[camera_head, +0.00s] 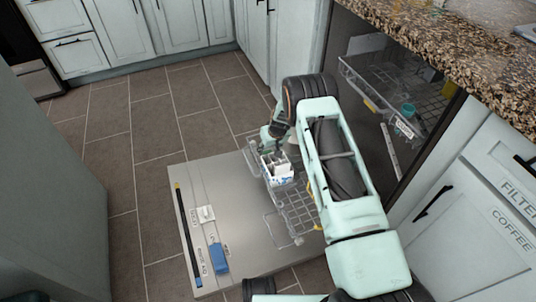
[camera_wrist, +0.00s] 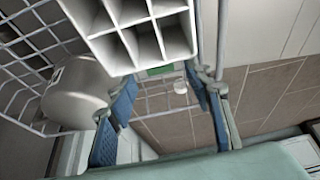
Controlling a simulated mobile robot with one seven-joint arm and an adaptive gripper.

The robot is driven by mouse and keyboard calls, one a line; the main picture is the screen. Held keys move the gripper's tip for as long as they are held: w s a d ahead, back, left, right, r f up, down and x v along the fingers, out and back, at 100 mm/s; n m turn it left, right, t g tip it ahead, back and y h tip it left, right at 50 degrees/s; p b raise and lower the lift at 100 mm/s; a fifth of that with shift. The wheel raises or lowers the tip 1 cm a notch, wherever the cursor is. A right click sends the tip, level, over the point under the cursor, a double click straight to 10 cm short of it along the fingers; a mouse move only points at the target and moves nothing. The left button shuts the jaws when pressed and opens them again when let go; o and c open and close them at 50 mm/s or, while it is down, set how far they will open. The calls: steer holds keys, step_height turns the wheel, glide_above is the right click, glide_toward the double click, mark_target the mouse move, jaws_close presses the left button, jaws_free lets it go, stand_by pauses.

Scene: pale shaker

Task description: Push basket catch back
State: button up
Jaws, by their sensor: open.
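A white basket (camera_head: 279,171) with open square compartments stands at the lower rack (camera_head: 296,215) of the open dishwasher. The basket (camera_wrist: 140,30) fills the upper middle of the wrist view. A small green piece (camera_wrist: 160,70) shows at its near edge; I cannot tell if it is the catch. A small pale round part (camera_wrist: 180,86) shows just beyond it, between my fingers. My gripper (camera_wrist: 162,96) is open and empty, its blue pads to either side of the green piece. In the head view my gripper (camera_head: 277,135) is beside the basket, partly hidden by my arm.
The dishwasher door (camera_head: 240,240) lies open and flat. A steel pot (camera_wrist: 78,92) sits in the wire rack left of my fingers. The upper rack (camera_head: 385,95) is pulled partly out below the granite counter (camera_head: 440,45). Tiled floor left of the door is clear.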

mark_target(267, 151)
steer(key=shift+b+x, duration=0.7)
steer(key=shift+x, duration=1.55)
steer(key=shift+r, duration=0.1)
jaws_close()
steer(key=shift+w, duration=0.1)
